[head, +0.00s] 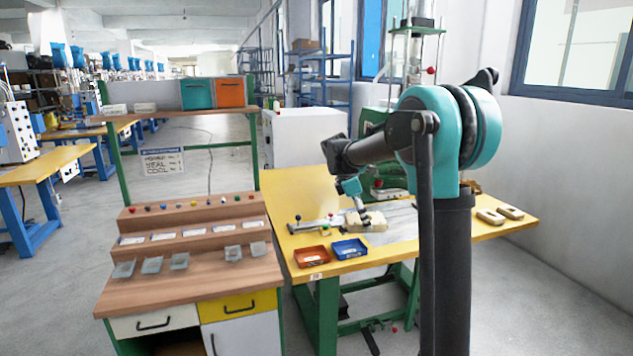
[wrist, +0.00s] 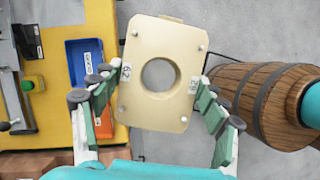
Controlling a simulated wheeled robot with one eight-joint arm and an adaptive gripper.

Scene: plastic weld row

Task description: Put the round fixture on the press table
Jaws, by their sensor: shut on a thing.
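The round fixture is a cream plate with a round hole, small corner pins and number labels, seen large in the wrist view (wrist: 140,50). My gripper (wrist: 159,76) is shut on its left and right sides. In the head view, the fixture (head: 372,223) hangs below my gripper (head: 360,208), in line with the yellow press table (head: 298,190). In the wrist view the press table (wrist: 98,25) lies to the left, and grey floor shows around the held fixture, so it appears held above and beside the table edge.
A blue tray (head: 350,249) and an orange tray (head: 311,256) sit on the table's front edge. Two cream fixtures (head: 490,216) (head: 510,212) lie at its right end. A wooden workbench (head: 190,280) stands left. A banded wooden barrel (wrist: 255,100) shows right in the wrist view.

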